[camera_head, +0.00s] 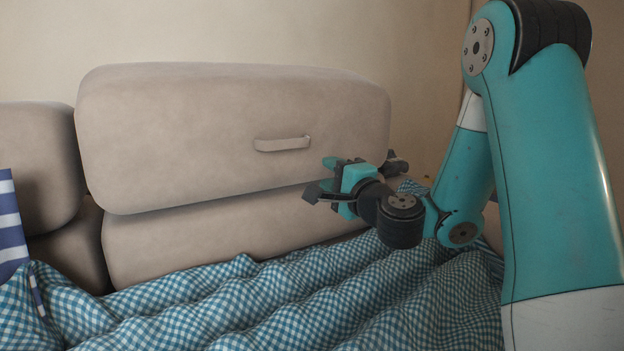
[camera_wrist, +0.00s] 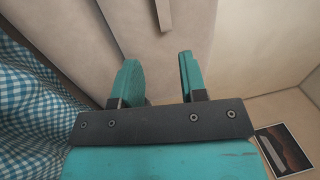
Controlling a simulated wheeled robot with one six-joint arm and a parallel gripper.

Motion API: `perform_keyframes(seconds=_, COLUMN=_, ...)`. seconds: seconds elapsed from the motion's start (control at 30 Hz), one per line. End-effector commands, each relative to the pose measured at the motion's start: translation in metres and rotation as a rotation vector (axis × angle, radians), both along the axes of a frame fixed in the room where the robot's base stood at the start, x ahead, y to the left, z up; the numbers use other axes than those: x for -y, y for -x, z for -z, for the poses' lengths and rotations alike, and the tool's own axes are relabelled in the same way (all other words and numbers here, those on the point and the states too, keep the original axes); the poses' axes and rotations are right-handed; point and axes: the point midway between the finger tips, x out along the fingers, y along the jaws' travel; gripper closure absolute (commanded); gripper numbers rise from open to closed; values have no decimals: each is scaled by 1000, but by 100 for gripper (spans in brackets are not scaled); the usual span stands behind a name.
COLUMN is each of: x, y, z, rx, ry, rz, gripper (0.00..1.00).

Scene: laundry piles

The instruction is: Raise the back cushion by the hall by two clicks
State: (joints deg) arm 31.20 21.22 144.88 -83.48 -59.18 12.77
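A large beige back cushion (camera_head: 190,125) stands raised and slightly overhanging above a lower beige cushion (camera_head: 200,243). A short beige pull strap (camera_head: 282,144) is on its front, right of the middle. In the wrist view the strap (camera_wrist: 163,14) shows at the top edge, beyond the fingertips and roughly in line with the gap. My gripper (camera_head: 322,178) is in front of the cushion, to the right of and below the strap. In the wrist view my gripper (camera_wrist: 158,68) has its two teal fingers apart with nothing between them.
Another beige back cushion (camera_head: 38,160) sits lower at the left. Rumpled blue checked cloth (camera_head: 270,305) covers the seat below my arm. Striped blue and white fabric (camera_head: 10,225) lies at the left edge. A dark picture card (camera_wrist: 287,150) shows at the wrist view's lower right.

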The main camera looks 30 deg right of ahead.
Motion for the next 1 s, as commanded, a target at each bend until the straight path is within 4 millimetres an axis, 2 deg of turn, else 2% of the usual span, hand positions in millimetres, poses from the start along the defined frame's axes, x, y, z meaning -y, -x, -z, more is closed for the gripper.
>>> perform_keyframes(seconds=0.17, x=0, y=0, z=0, rx=0, ry=0, rz=0, gripper=61)
perform_keyframes(seconds=0.27, x=-10, y=0, z=-2, rx=-2, ry=24, rz=-35, gripper=61)
perform_keyframes(seconds=0.37, x=-48, y=2, z=-7, rx=-18, ry=117, rz=-159, gripper=61)
perform_keyframes(seconds=0.47, x=-113, y=16, z=-8, rx=-53, ry=292, rz=-387, gripper=61)
perform_keyframes(seconds=0.5, x=-142, y=27, z=-6, rx=-71, ry=385, rz=-499, gripper=61)
perform_keyframes(seconds=0.57, x=-185, y=51, z=2, rx=-108, ry=540, rz=-677, gripper=61)
perform_keyframes(seconds=0.6, x=-207, y=70, z=9, rx=-137, ry=644, rz=-789, gripper=61)
perform_keyframes(seconds=0.7, x=-242, y=120, z=29, rx=-215, ry=892, rz=-1040, gripper=61)
perform_keyframes(seconds=0.83, x=-251, y=178, z=49, rx=-331, ry=1164, rz=-1287, gripper=61)
perform_keyframes(seconds=1.0, x=-232, y=237, z=59, rx=-491, ry=1428, rz=-1503, gripper=61)
